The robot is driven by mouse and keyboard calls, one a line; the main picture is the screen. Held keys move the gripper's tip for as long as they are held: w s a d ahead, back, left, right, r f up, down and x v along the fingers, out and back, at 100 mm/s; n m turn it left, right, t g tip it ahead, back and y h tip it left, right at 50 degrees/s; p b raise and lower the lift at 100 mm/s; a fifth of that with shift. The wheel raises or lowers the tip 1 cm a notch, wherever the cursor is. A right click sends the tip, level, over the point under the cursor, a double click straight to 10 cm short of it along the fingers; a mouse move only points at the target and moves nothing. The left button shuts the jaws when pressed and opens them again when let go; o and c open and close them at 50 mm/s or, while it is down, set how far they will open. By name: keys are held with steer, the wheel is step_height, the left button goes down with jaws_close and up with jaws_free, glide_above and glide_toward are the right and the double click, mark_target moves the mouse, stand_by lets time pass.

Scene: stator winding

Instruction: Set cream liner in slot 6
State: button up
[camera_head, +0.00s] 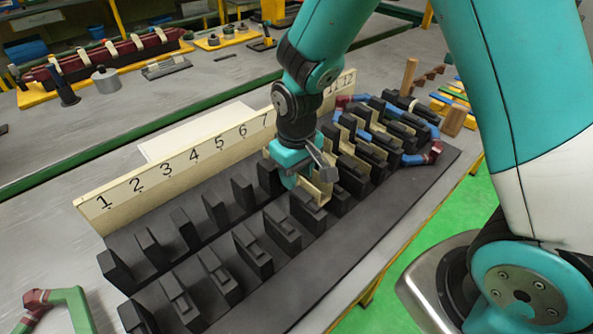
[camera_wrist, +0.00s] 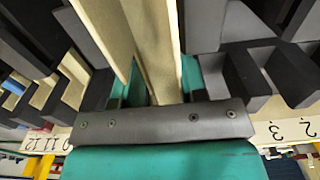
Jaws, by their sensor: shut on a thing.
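My gripper (camera_head: 312,178) is over the middle of the black stator block (camera_head: 330,262), near the 7 end of the visible left-hand numbers. It is shut on a cream liner (camera_head: 322,192), a thin-walled channel that also shows between the jaws in the wrist view (camera_wrist: 155,50). The number 6 (camera_head: 243,131) stands on the cream number board (camera_head: 150,182), left of my gripper. The slots below the numbers 1 to 6 show no cream liner. I cannot tell whether the held liner touches the block; its lower end is partly hidden.
Slots toward the right end hold cream liners (camera_head: 347,162), with a blue coil (camera_head: 428,130) with red ends around the teeth. A green coil (camera_head: 70,300) lies at the lower left. A white sheet (camera_head: 175,138) lies behind the board. Dark teeth stand close around my gripper.

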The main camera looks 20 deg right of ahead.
steer(key=shift+s+f+b, duration=0.1)
steer(key=shift+f+b, duration=0.85)
steer(key=shift+f, duration=0.5)
steer(key=shift+f+b, duration=0.3)
steer(key=shift+f, duration=0.35)
stand_by(0.3)
steer(key=o, duration=0.8)
steer(key=shift+r, duration=0.2)
steer(key=shift+r+p, duration=0.65)
steer(key=shift+p, duration=0.15)
step_height(320, 180, up, 8)
steer(key=p, duration=0.6)
steer(key=shift+f, duration=0.25)
